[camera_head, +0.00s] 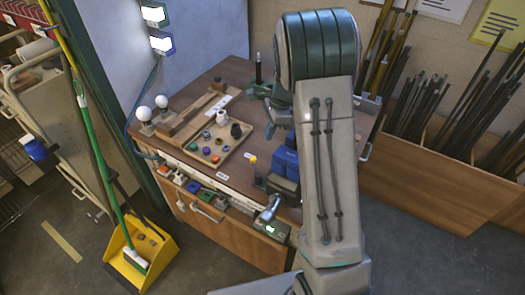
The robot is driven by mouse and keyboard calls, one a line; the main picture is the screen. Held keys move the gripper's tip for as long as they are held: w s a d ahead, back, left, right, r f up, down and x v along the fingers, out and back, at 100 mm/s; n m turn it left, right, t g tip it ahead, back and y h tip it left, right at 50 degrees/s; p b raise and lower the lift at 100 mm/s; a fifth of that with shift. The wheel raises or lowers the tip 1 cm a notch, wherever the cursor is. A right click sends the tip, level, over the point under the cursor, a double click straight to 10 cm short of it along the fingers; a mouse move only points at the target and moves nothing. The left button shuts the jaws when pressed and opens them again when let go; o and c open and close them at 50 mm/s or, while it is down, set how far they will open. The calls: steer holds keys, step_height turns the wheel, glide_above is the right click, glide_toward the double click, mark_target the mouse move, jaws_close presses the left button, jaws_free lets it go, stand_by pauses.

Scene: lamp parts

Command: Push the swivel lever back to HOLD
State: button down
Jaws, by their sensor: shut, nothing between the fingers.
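A small metal lever-like part (269,208) shows at the workbench's front edge, just left of my arm. It stands beside a dark grey box with a lit green spot (271,231). I cannot make out a HOLD mark or tell which setting the lever is at. My raised arm fills the middle right of the view.
The workbench (190,92) carries a wooden tray (202,165) of small round parts, blue bins (286,162) and two white bulbs. Rods stand in wooden bins (440,165) at right. A broom and yellow dustpan (140,252) stand at left. Floor is clear in front.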

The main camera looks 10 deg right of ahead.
steer(key=p+x, duration=0.1)
steer(key=x, duration=0.9)
steer(key=shift+w+a+n, duration=0.1)
steer(key=shift+a+n, duration=0.3)
steer(key=shift+n, duration=0.2)
steer(key=shift+w+a+n+g+b, duration=0.2)
steer(key=shift+a+n+g+b, duration=0.2)
steer(key=shift+a+n, duration=0.45)
steer(key=n, duration=0.1)
steer(key=a+n+b, duration=0.1)
steer(key=n, duration=0.1)
steer(key=shift+a+g, duration=0.3)
steer(key=n, duration=0.1)
steer(key=a+n, duration=0.1)
steer(key=a+n+b, duration=0.1)
steer(key=shift+s+a+g+h, duration=0.15)
steer(key=shift+s+g+h, duration=0.15)
steer(key=shift+h, duration=0.1)
steer(key=shift+s+a+n+h+b, duration=0.25)
steer(key=shift+a+n, duration=0.2)
steer(key=shift+n, duration=0.45)
steer(key=shift+s+a+n+h+b, duration=0.15)
steer(key=shift+s+a+n, duration=0.25)
steer(key=shift+n, duration=0.45)
steer(key=shift+w+r, duration=0.1)
steer(key=shift+r, duration=0.1)
steer(key=p+v, duration=0.6)
steer(key=v, duration=0.3)
steer(key=shift+w+r, duration=0.2)
steer(key=shift+r, duration=0.1)
